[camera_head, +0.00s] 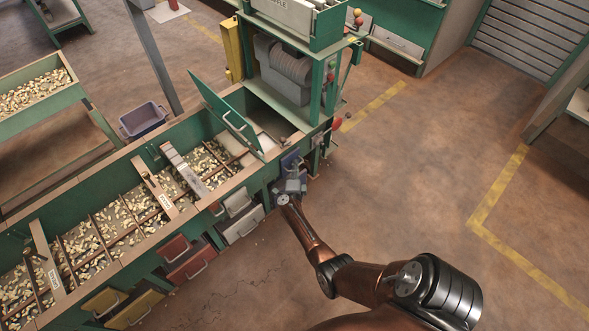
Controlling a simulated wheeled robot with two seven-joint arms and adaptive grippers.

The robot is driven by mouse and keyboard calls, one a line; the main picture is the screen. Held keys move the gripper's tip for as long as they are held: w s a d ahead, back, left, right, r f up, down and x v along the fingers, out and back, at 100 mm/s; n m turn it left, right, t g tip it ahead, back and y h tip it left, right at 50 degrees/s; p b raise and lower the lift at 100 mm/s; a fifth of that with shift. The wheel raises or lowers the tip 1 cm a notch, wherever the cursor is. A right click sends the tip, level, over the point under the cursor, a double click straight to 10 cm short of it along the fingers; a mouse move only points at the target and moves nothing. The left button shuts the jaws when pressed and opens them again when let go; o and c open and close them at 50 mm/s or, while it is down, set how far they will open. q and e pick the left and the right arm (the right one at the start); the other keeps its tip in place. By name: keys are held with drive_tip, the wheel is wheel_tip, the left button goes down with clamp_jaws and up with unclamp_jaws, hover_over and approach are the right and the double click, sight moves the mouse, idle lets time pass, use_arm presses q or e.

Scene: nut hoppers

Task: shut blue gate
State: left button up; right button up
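A blue gate (289,160) shows on the front of the green hopper bench, at its right end near the machine. It is small in view and partly covered by my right gripper (291,181). My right gripper is right in front of the blue gate, at or very close to its lower part. I cannot tell whether it touches the gate. Its fingers are too small and dark to show whether they are open or shut. My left gripper is not in view.
White gates (243,226), red gates (188,266) and yellow gates (133,310) with handles stick out along the bench front to the left. A green lid (222,108) stands raised above the bench. The floor (420,180) to the right is clear.

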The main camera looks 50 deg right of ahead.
drive_tip(key=shift+o, duration=0.7)
drive_tip(key=shift+w+a, duration=0.1)
drive_tip(key=shift+w, duration=0.2)
drive_tip(key=shift+o, duration=1.2)
drive_tip(key=shift+r, duration=0.15)
drive_tip(key=shift+s, duration=0.1)
drive_tip(key=shift+s+a, duration=0.15)
drive_tip(key=v, duration=1.1)
drive_tip(key=shift+s, duration=0.2)
drive_tip(key=shift+a, duration=0.15)
